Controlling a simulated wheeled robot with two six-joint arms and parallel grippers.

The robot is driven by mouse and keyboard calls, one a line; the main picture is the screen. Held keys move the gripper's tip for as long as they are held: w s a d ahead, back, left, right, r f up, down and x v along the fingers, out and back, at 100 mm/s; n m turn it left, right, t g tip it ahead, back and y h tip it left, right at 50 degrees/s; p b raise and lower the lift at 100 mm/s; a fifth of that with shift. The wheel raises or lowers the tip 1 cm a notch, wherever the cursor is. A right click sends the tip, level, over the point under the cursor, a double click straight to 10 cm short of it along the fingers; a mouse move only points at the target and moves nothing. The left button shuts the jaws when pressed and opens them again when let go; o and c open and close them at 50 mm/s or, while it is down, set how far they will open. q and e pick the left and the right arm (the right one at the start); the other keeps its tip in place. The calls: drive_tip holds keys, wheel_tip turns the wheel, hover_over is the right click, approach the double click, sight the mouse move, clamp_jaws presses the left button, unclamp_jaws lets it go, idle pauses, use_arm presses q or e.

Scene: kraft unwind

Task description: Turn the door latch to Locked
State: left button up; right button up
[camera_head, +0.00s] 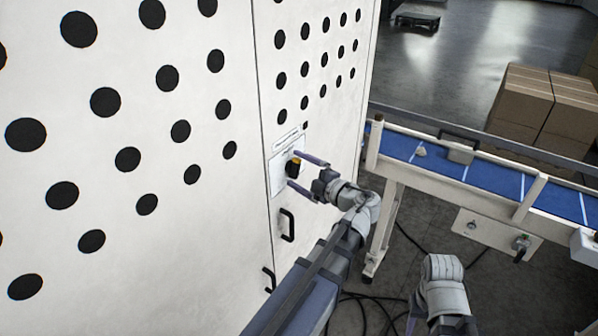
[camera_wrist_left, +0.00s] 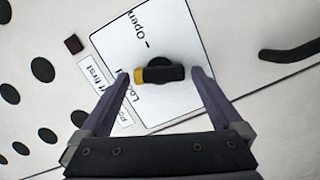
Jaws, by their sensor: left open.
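The door latch (camera_head: 293,167) is a small black knob with a yellow end, on a white label plate (camera_head: 277,177) on the perforated white door. In the left wrist view the latch (camera_wrist_left: 160,73) lies across the picture, its yellow end to the left. The plate (camera_wrist_left: 185,30) reads "Open" above, and a partly hidden word starting "Loc" sits lower left, near the left finger. My left gripper (camera_head: 308,174) is open in front of the plate, fingers either side of the latch. In the left wrist view the gripper (camera_wrist_left: 160,75) straddles the latch; contact cannot be told.
A black door handle (camera_head: 287,225) is below the plate; another (camera_head: 269,279) is lower. A conveyor with a blue belt (camera_head: 480,178) runs at the right, with cardboard boxes (camera_head: 545,105) behind it. Black cables (camera_head: 360,298) lie on the floor.

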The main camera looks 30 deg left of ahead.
use_arm(q)
drive_tip(key=d, duration=0.6)
drive_tip(key=shift+s, duration=0.2)
idle(0.6)
idle(0.4)
